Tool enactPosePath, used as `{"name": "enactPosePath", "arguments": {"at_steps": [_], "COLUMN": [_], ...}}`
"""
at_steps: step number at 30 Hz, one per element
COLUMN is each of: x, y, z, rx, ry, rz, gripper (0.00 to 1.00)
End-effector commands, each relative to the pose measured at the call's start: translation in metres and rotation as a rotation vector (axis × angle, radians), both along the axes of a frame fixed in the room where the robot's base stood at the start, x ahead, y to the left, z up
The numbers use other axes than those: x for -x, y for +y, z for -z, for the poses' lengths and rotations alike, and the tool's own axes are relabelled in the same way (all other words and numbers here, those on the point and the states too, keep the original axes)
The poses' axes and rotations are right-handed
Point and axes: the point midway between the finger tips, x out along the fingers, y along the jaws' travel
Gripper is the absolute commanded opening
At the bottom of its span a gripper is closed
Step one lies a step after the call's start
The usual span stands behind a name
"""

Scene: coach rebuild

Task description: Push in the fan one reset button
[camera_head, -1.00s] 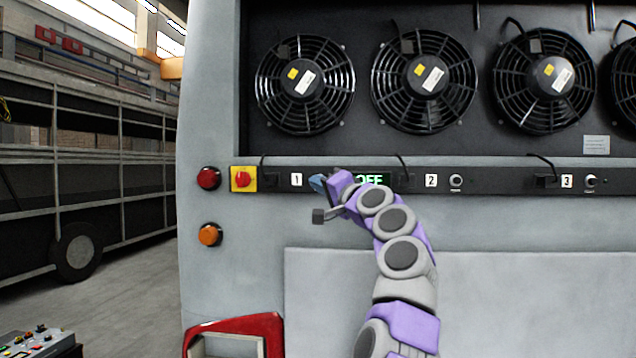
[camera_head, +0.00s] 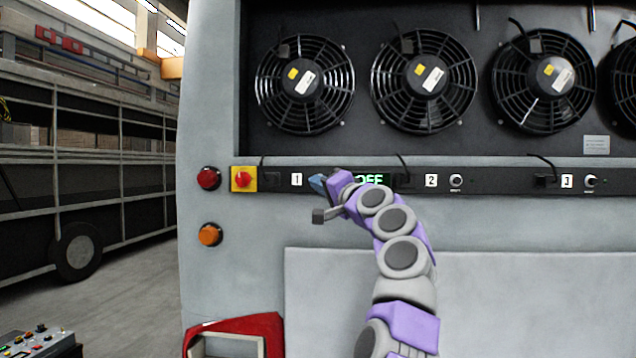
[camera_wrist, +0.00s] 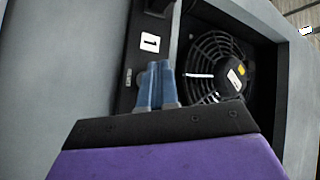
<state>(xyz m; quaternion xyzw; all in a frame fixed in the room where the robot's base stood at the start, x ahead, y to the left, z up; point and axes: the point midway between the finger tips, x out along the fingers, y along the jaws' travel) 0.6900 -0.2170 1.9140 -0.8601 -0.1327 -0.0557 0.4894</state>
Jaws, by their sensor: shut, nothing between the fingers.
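The fan one label "1" (camera_head: 297,179) is on the dark control strip (camera_head: 400,186) below the first fan (camera_head: 305,84). It also shows in the wrist view (camera_wrist: 150,44). My gripper (camera_head: 318,183) is shut and empty, its blue fingertips just right of this label. The fan one reset button is not visible in either view; the fingertips cover the spot right of the label. In the wrist view my fingertips (camera_wrist: 160,66) lie over the strip beside a small pale marking (camera_wrist: 128,77). I cannot tell whether they touch the button.
A green "OFF" display (camera_head: 370,179) is partly behind my gripper. Buttons for fan two (camera_head: 456,180) and fan three (camera_head: 590,180) are further right. A red knob on a yellow plate (camera_head: 243,179), a red lamp (camera_head: 208,178) and an orange lamp (camera_head: 210,234) are left.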

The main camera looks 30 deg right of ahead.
Motion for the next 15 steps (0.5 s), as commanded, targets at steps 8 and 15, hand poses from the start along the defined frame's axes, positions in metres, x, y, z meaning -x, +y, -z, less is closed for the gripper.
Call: {"name": "enactPosePath", "arguments": {"at_steps": [8,15], "x": [-0.0013,-0.0052], "y": [-0.0009,-0.0033], "z": [-0.0011,-0.0021], "rx": [0.000,0.000], "ry": [0.000,0.000], "rz": [0.000,0.001], "gripper": [0.00,0.00]}}
